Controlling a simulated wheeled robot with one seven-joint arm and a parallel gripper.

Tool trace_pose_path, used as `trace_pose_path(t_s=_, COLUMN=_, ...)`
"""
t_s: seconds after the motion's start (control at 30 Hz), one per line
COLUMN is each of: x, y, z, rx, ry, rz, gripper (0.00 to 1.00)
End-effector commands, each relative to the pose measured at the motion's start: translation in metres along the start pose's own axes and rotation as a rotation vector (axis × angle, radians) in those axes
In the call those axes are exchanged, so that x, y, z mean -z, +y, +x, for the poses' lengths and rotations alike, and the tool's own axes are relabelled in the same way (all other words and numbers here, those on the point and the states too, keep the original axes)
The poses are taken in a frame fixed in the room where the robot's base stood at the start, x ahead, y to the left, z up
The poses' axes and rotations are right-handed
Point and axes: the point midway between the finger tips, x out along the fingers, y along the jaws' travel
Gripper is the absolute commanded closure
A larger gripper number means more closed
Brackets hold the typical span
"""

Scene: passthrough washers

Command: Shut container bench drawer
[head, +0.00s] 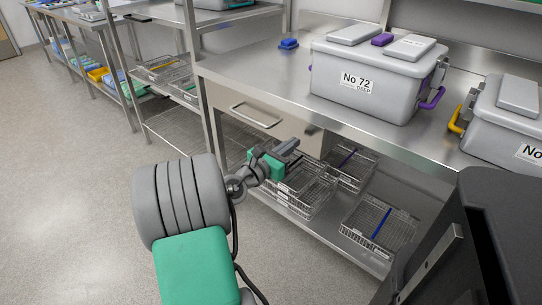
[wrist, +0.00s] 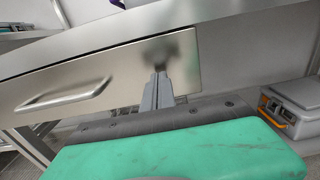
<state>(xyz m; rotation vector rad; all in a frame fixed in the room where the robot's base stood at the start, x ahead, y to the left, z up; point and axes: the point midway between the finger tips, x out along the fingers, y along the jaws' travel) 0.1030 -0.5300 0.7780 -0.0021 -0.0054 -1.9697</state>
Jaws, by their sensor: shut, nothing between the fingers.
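The bench drawer has a plain steel front (head: 228,98) under the bench top, with a bar handle (head: 254,115) left of its middle. The front (wrist: 120,72) and handle (wrist: 64,95) also show in the wrist view. The front looks flush or nearly flush under the bench edge; I cannot tell if a small gap is left. My gripper (head: 292,145) is shut and empty, at the right part of the drawer front. In the wrist view its fingertips (wrist: 160,76) point at the front, beside a dark reflection, very close or touching. The drawer's inside is hidden.
On the bench top (head: 265,62) stand a grey lidded container marked No 72 (head: 350,95), another grey container (head: 500,130) and a small blue item (head: 288,43). Wire baskets (head: 380,225) sit on the lower shelf. Open floor (head: 80,190) lies to the left.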

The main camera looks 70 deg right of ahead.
Motion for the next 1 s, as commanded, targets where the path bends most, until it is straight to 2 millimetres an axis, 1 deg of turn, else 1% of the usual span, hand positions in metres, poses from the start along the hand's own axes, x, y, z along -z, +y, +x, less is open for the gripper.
trace_pose_path(t_s=0.03, x=-0.005, y=-0.001, z=-0.013, rx=-0.004, ry=0.001, rz=-0.008, gripper=1.0)
trace_pose_path(t_s=0.23, x=-0.004, y=-0.002, z=-0.067, rx=-0.004, ry=0.002, rz=-0.011, gripper=1.0)
trace_pose_path(t_s=0.27, x=0.001, y=-0.001, z=-0.074, rx=-0.006, ry=0.001, rz=-0.01, gripper=1.0)
trace_pose_path(t_s=0.33, x=0.003, y=-0.001, z=-0.092, rx=-0.007, ry=0.001, rz=-0.007, gripper=1.0)
trace_pose_path(t_s=0.4, x=0.01, y=-0.001, z=-0.093, rx=0.002, ry=-0.004, rz=0.0, gripper=1.0)
trace_pose_path(t_s=0.57, x=0.011, y=0.001, z=-0.1, rx=0.005, ry=-0.008, rz=-0.001, gripper=1.0)
trace_pose_path(t_s=0.8, x=0.008, y=-0.003, z=-0.111, rx=0.006, ry=-0.002, rz=-0.004, gripper=1.0)
trace_pose_path(t_s=1.0, x=0.002, y=-0.005, z=-0.114, rx=0.005, ry=0.002, rz=-0.01, gripper=1.0)
